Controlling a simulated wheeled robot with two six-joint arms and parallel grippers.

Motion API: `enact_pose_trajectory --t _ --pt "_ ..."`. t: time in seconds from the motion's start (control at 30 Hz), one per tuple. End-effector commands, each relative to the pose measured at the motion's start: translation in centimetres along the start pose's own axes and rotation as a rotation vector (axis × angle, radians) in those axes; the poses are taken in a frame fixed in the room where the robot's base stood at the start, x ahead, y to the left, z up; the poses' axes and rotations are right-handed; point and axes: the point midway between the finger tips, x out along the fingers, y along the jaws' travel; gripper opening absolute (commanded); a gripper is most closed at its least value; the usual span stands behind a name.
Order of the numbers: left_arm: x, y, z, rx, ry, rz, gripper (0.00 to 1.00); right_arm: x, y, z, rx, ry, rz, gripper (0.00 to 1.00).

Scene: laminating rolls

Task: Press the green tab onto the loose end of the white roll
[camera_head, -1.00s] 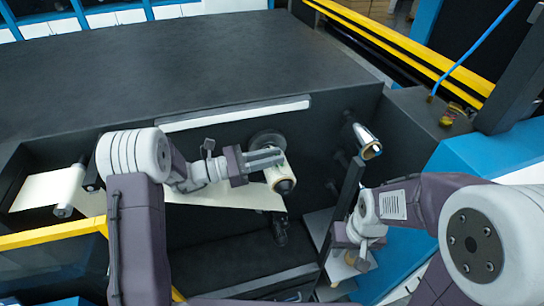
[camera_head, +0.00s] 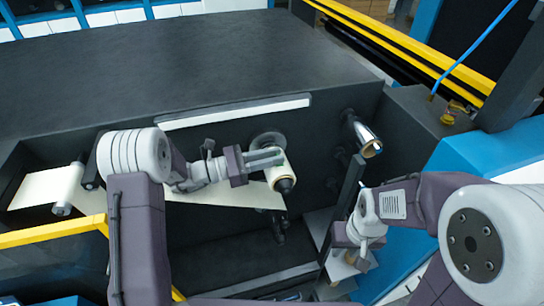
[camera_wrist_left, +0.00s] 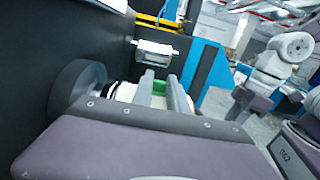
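The white roll (camera_head: 279,172) sits on a spindle in the machine's recess, with a dark core at its near end. A white sheet (camera_head: 225,195) stretches left below it. My left gripper (camera_head: 268,159) is at the roll's upper left side, its fingers reaching over it. In the left wrist view, a green patch, apparently the green tab (camera_wrist_left: 159,88), lies between the two fingers (camera_wrist_left: 163,92). The fingers are apart; whether they grip the tab is unclear. The roll's loose end cannot be made out. My right gripper (camera_head: 350,265) points down at the lower right, its fingers unclear.
A silvery roller (camera_head: 367,140) juts out right of the white roll. A dark upright plate (camera_head: 346,205) stands between the roll and my right arm. Another roller (camera_head: 68,190) carries the sheet at left. A yellow-edged frame (camera_head: 50,235) borders the front left.

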Motion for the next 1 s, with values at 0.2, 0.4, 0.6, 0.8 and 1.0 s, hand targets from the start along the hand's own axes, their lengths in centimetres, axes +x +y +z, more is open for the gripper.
enact_pose_trajectory --t 0.2,0.4,0.6,0.8,1.0 --pt "0.0 0.0 -0.1 -0.002 0.001 0.000 0.44 0.0 0.0 0.0 0.000 0.000 0.000 0.31" --pt "0.0 0.0 0.1 0.000 0.001 0.000 0.44 0.1 0.0 0.0 0.000 0.000 0.000 0.31" --pt "0.1 0.0 2.9 0.006 0.000 -0.001 0.44 0.7 0.0 0.1 0.000 0.000 0.000 0.31" --pt "3.2 -3.3 6.2 0.003 0.000 -0.007 0.44 1.7 0.0 0.2 0.000 0.000 0.000 0.31" --pt "6.4 -6.7 8.9 0.003 -0.001 -0.006 0.44 2.4 0.1 0.2 0.000 0.000 0.000 0.31"
